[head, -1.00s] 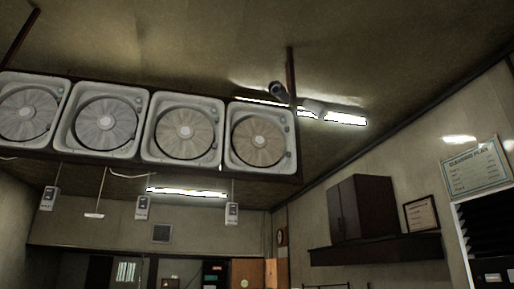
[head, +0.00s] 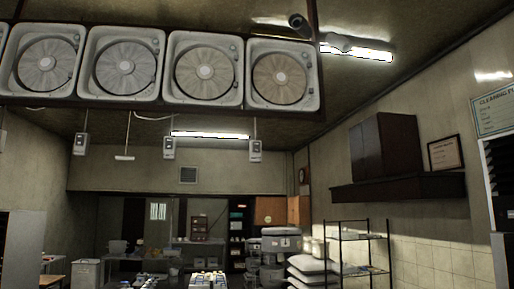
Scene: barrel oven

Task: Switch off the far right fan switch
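A row of several square box fans hangs in a dark frame under the ceiling in the head view. The far right fan (head: 282,75) has a brownish grille. Small pale switch boxes hang on cords below the fans. The far right fan switch (head: 256,150) hangs below the far right fan. The middle fan switch (head: 168,147) and the left fan switch (head: 81,143) hang to its left. The switch positions are too small to read. Neither of my grippers is in view.
A wire shelf rack (head: 362,252) stands at the lower right, beside stacked white sacks (head: 312,268). A dark wall cabinet (head: 380,148) sits above a dark hood (head: 400,188) on the right wall. Tables and a white bin (head: 87,272) are at the lower left.

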